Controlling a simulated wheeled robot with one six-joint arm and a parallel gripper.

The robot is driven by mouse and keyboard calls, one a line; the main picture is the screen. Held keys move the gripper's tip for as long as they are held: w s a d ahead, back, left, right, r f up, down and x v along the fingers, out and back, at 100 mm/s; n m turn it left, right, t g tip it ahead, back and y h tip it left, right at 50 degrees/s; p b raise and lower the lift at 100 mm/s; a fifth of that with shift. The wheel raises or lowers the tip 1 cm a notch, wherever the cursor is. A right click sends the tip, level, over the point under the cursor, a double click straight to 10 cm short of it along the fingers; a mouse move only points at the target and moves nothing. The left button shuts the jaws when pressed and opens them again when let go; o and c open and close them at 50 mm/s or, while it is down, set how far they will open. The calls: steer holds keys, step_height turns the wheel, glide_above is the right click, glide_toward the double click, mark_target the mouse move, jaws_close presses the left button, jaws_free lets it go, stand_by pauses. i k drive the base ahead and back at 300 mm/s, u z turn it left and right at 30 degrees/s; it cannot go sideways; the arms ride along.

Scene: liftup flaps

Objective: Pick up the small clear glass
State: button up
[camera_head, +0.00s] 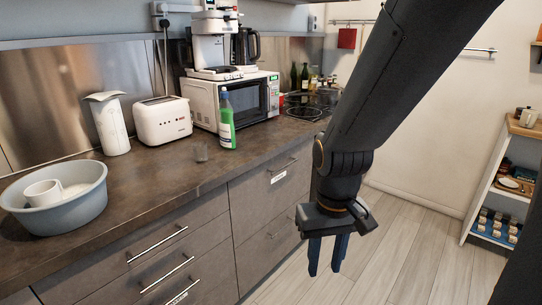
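A grey basin (62,208) holding a white mug sits at the left. The counter in front of the glass is clear.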

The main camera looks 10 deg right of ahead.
mark_target(200, 148)
steer(key=z, duration=0.15)
steer(key=k, duration=0.3)
steer(key=z, duration=0.35)
steer(key=i, duration=0.9)
steer(key=u, duration=0.55)
